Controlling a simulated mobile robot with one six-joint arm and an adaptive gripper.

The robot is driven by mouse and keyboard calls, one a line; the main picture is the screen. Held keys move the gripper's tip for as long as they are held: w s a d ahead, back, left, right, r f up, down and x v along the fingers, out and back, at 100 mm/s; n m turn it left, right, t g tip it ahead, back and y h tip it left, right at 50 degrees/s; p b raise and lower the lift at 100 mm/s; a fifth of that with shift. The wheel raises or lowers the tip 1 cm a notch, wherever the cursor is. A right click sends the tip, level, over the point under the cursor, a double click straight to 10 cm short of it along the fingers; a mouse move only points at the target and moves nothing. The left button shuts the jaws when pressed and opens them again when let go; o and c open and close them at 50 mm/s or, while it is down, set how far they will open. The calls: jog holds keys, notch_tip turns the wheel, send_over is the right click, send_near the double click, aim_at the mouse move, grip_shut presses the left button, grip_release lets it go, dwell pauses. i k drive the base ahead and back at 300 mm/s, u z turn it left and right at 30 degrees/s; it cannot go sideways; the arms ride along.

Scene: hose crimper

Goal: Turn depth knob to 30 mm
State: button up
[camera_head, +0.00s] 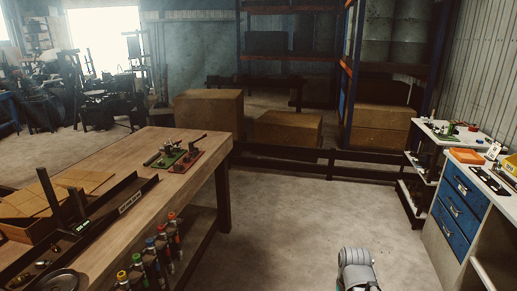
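I cannot make out a depth knob or a hose crimper in this view. A small green and red device (181,157) with a dark lever sits near the far right corner of the wooden workbench (150,190). It is too small to tell whether it has a knob or scale. A grey rounded part of my own arm shows at the bottom, right of centre. My gripper's fingers do not show.
A black rail (85,220) and cardboard boxes (35,196) lie on the workbench. Several coloured-capped tubes (162,243) line its side. A white cabinet with blue drawers (457,205) stands right. The concrete floor (300,220) between is clear. Shelving and large cartons (209,110) stand behind.

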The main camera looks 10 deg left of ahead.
aim_at(177, 148)
jog(key=u, duration=0.2)
jog(key=i, duration=0.75)
jog(key=u, duration=0.65)
jog(key=i, duration=1.2)
jog(key=u, duration=0.5)
